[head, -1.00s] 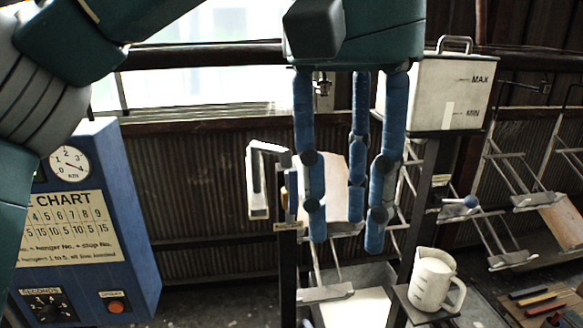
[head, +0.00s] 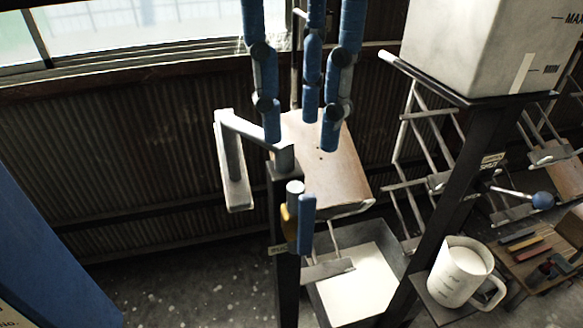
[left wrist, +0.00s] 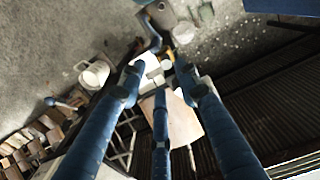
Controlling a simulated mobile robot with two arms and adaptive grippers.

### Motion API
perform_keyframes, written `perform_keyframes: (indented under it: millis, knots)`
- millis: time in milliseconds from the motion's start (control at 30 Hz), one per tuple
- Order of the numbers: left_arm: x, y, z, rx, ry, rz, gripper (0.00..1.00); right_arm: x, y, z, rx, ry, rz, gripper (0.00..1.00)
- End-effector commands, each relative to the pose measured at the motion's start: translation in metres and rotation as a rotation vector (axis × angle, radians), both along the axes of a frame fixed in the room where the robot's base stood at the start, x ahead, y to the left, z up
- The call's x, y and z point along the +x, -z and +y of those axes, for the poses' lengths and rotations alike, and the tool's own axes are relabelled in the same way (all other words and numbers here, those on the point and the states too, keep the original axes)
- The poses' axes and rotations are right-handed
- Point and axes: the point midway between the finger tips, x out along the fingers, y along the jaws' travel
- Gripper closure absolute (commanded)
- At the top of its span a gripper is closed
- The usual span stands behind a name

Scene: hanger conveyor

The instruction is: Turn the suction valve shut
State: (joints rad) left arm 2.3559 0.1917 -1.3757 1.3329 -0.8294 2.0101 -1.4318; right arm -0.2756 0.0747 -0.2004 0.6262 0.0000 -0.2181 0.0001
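My left gripper (head: 302,130) hangs down from the top of the head view with its three blue fingers apart and nothing between them. It also shows open in the left wrist view (left wrist: 158,82). Below it, on a dark post, is a fitting with a blue handle (head: 306,222) upright beside a yellow part; the fingers are apart from it. A lever with a blue ball (head: 542,200) sticks out right from another dark post, by a small sign. I cannot tell which of these is the suction valve. My right gripper is not in view.
A bent metal arm (head: 232,165) tops the near post. A wooden board (head: 330,175) hangs behind the fingers. A white tank (head: 470,50) stands on a shelf at right, above a white jug (head: 460,270). A blue cabinet (head: 45,240) stands at left.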

Motion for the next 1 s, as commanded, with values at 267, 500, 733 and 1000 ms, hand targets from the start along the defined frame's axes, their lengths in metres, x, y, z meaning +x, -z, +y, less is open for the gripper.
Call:
perform_keyframes:
  millis: [267,500,733,1000]
  knots:
    - [-0.001,0.047,0.0,0.0,0.006,0.005,0.67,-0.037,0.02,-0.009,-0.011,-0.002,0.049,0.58]
    - [-0.002,0.086,0.0,-0.002,0.003,0.002,0.67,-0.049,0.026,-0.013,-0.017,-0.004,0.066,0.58]
    - [-0.002,0.103,0.0,-0.002,0.001,-0.002,0.67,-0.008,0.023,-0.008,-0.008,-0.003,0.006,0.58]
    - [-0.002,0.105,-0.001,-0.003,0.0,-0.001,0.67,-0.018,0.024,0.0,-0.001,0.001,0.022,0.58]
